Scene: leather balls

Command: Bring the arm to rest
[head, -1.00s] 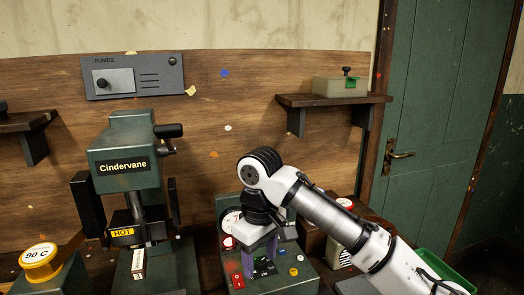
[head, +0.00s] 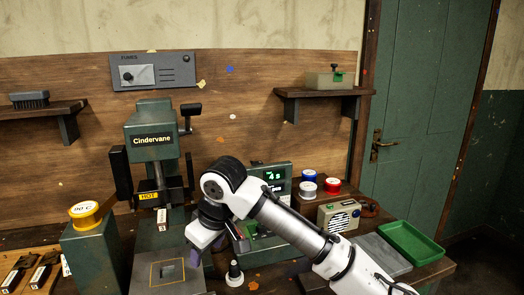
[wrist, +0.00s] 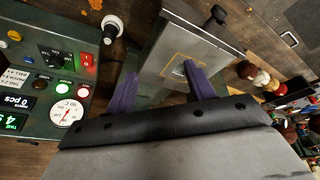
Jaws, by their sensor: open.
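A metal plate with a yellow square outline (wrist: 185,65) lies beyond the fingers; the same plate (head: 168,277) is at the lower middle of the head view. My arm hides part of the control box.
The green Cindervane press (head: 152,145) stands left of my gripper. A small black-and-white knobbed tool (head: 234,274) stands close by at right. Wall shelves hang behind.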

